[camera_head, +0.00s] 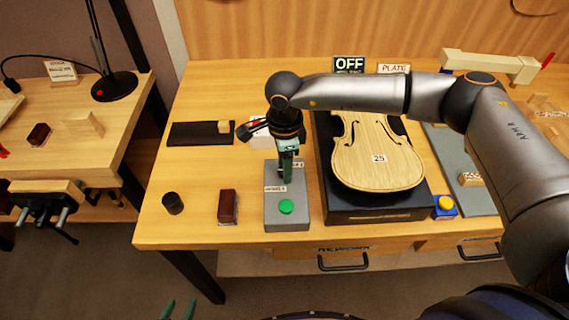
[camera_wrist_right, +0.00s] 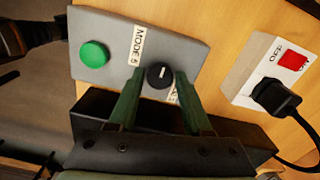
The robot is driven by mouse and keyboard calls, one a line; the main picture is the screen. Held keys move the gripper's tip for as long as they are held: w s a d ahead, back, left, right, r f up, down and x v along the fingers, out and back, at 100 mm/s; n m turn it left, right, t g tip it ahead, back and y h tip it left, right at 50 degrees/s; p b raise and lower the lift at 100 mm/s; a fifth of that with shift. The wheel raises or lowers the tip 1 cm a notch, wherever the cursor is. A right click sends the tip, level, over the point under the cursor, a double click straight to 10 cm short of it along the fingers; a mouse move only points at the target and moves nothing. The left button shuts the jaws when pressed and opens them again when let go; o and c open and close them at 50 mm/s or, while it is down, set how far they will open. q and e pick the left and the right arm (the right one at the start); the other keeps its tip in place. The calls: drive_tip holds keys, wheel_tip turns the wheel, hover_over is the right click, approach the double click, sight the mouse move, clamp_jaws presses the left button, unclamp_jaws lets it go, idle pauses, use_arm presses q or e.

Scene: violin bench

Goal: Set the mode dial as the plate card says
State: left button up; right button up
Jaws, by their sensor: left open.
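The mode dial (camera_wrist_right: 160,76) is a black knob with a white mark on a grey control box (camera_head: 274,217). In the right wrist view the mark points roughly up the picture. The plate card (camera_head: 394,69) stands at the back, mostly hidden by my arm. My left gripper (camera_head: 178,310) is open at the bottom edge.
A green button (camera_head: 286,207) is on the box's front. A violin plate (camera_head: 378,155) lies on a black stand to its right. A red-brown block (camera_head: 228,206) and black cylinder (camera_head: 173,203) stand left. A white box with a red switch (camera_wrist_right: 291,61) and black plug is nearby.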

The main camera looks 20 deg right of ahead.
clamp_jaws()
